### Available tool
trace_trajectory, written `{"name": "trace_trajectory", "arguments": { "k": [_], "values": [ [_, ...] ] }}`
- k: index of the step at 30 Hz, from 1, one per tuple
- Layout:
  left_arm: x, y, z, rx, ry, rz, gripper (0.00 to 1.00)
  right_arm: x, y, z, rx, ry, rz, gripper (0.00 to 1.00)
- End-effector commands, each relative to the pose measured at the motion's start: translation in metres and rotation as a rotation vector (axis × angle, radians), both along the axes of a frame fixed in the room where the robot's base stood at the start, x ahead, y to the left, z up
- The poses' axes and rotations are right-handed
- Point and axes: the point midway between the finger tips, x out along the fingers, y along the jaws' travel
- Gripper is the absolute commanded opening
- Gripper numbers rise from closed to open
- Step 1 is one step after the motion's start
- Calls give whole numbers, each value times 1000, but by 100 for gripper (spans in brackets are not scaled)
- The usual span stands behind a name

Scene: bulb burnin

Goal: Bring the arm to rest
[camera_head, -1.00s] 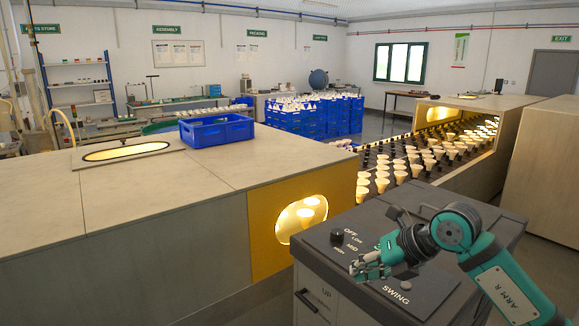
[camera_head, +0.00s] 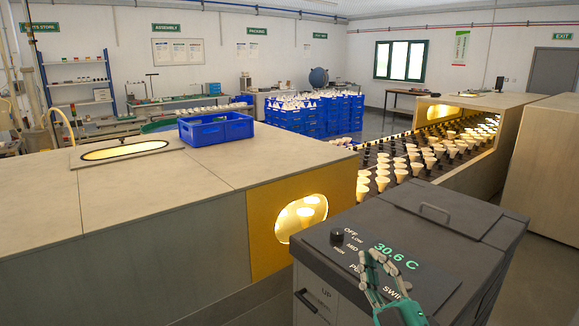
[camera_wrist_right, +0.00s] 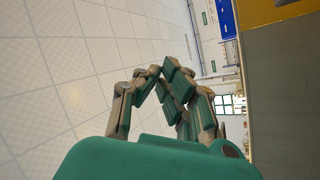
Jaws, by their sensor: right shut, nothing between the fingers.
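My right gripper (camera_head: 372,262) shows at the bottom right of the head view, in front of the dark control cabinet (camera_head: 345,292). Its fingers point up and it looks shut and empty. Most of the right arm is below the picture. The gripper covers part of the cabinet's top panel and its lettering. My left gripper is not in view.
The cabinet carries a black knob (camera_head: 337,236) and a green display (camera_head: 396,256) reading 30.6 C. A grey bench housing with a yellow end (camera_head: 262,236) stands left, with a blue crate (camera_head: 216,128) on top. Rows of bulbs (camera_head: 383,183) stand behind the cabinet.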

Motion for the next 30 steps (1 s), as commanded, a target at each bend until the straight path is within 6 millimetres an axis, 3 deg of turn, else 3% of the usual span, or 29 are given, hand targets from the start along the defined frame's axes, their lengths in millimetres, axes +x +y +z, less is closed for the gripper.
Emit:
{"name": "trace_trajectory", "arguments": {
  "k": [3,6,9,12,18,26,30],
  "values": [
    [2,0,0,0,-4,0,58,-13,-47,-77,204,317,-178,0],
    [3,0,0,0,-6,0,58,-41,-70,-144,321,589,-295,0],
    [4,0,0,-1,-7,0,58,-82,-81,-205,397,855,-379,0],
    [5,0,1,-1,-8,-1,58,-125,-81,-249,441,1078,-430,0],
    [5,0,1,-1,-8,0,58,-199,-71,-299,475,1405,-470,0],
    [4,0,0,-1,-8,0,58,-285,-54,-326,479,1737,-468,0],
    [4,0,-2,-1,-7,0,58,-269,-53,-369,472,1738,-474,0]
  ]
}}
